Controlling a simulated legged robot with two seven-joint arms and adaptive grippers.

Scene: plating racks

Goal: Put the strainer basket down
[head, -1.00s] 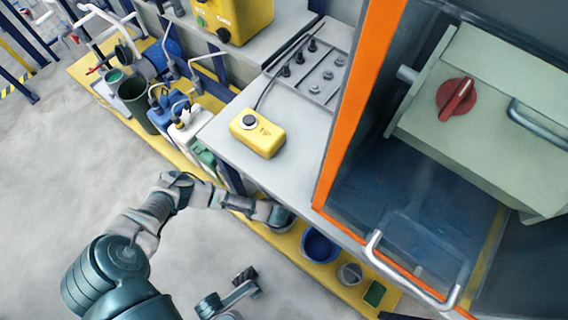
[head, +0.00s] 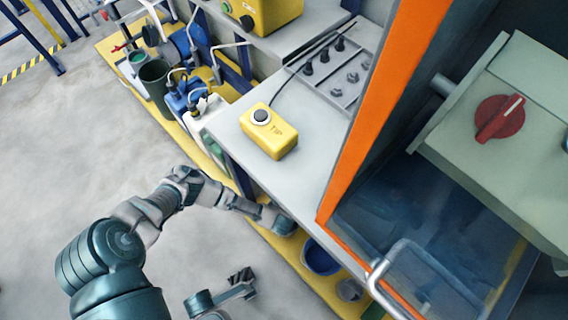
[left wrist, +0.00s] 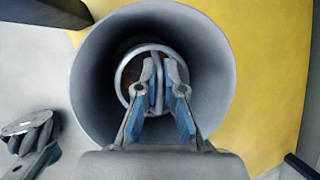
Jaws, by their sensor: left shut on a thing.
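My left gripper (left wrist: 160,78) points into a grey round container (left wrist: 212,62) in the left wrist view. Its blue-padded fingers are shut on the thin upright handle of the strainer basket (left wrist: 158,62). The basket's round rim shows inside the container, around the fingertips. I cannot tell whether the basket touches the container's bottom. In the head view the left gripper (head: 282,225) is low beside the bench, above the yellow strip, and the basket is hidden there.
A blue bucket (head: 319,258) and a small grey pot (head: 349,289) stand on the yellow strip (head: 285,258) right of the gripper. The bench (head: 295,187) with a yellow box (head: 268,131) overhangs beside the arm. The floor at left is open.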

